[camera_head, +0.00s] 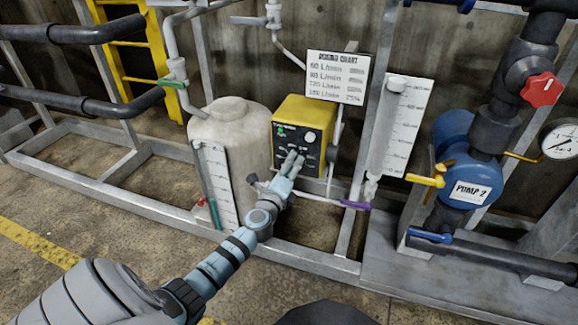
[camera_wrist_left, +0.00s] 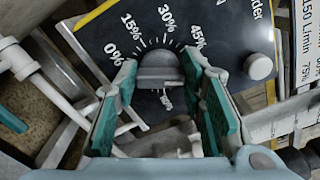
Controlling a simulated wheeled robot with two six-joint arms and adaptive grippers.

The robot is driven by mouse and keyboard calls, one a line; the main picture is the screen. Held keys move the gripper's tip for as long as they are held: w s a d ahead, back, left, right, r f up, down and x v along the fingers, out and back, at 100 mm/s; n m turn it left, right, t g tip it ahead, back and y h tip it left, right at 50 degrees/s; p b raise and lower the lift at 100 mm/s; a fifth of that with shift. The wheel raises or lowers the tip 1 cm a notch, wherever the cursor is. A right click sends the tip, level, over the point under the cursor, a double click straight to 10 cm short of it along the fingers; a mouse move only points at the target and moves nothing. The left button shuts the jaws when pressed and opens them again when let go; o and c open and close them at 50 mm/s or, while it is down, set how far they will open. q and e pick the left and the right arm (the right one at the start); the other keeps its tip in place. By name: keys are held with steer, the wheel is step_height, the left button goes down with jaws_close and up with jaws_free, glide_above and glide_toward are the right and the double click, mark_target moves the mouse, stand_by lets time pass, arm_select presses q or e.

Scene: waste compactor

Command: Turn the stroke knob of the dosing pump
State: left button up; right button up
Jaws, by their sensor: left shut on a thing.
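The dosing pump (camera_head: 301,112) is a yellow box with a black front panel, mounted beside a pale tank. Its stroke knob (camera_wrist_left: 158,73) is a grey knob in the left wrist view, with a printed scale reading 0%, 15%, 30% and 45% around its upper side. My left gripper (camera_head: 292,160) reaches the lower front of the pump. In the left wrist view its green-padded fingers (camera_wrist_left: 160,66) are shut on the knob, one at each side. In the head view the gripper hides the knob. My right gripper is not in view.
A dosing chart (camera_head: 338,76) hangs above and right of the pump. A white round button (camera_wrist_left: 258,66) sits on the panel right of the knob. The tank (camera_head: 232,135) stands close on the left. Pipes and frame rails surround the pump.

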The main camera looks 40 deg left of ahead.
arm_select(q)
steer(key=shift+f, duration=0.2)
steer(key=o, duration=1.1)
steer(key=shift+s, duration=0.1)
steer(key=shift+o, duration=0.2)
steer(key=shift+r, duration=0.1)
steer(key=v, duration=1.2)
